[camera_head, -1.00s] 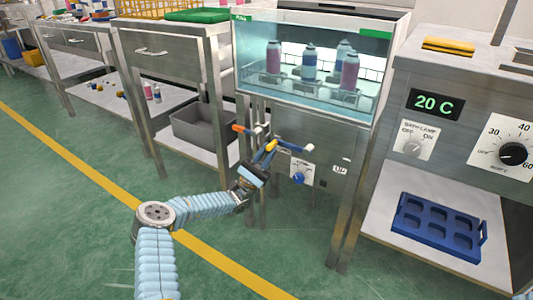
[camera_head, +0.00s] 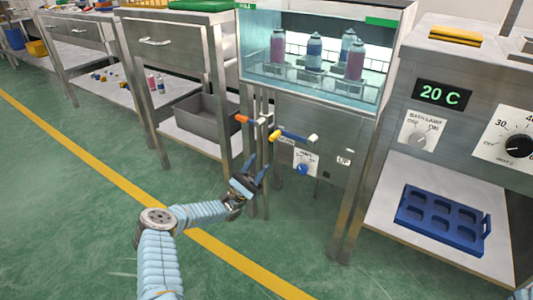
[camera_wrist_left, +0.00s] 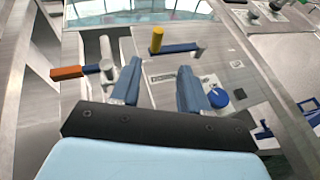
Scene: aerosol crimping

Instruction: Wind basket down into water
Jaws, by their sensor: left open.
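The glass tank (camera_head: 255,75) stands on a steel stand in the head view. Inside it a basket (camera_head: 315,77) holds several pink and blue cans (camera_head: 315,52) upright; I cannot tell how deep they sit in water. Below the tank is a crank with a blue bar (camera_head: 293,137), a pale hub and a yellow knob (camera_head: 275,135); the knob also shows in the left wrist view (camera_wrist_left: 156,40). My left gripper (camera_head: 258,167) is open and empty, below and apart from the crank. In the wrist view its fingers (camera_wrist_left: 160,66) point toward the panel. My right gripper is out of view.
An orange-handled lever (camera_head: 241,118) sits left of the crank. A blue knob (camera_head: 303,169) is on the panel below. A blue tray (camera_head: 440,222) lies on the right-hand shelf under a 20 C display (camera_head: 442,95). The green floor in front is clear.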

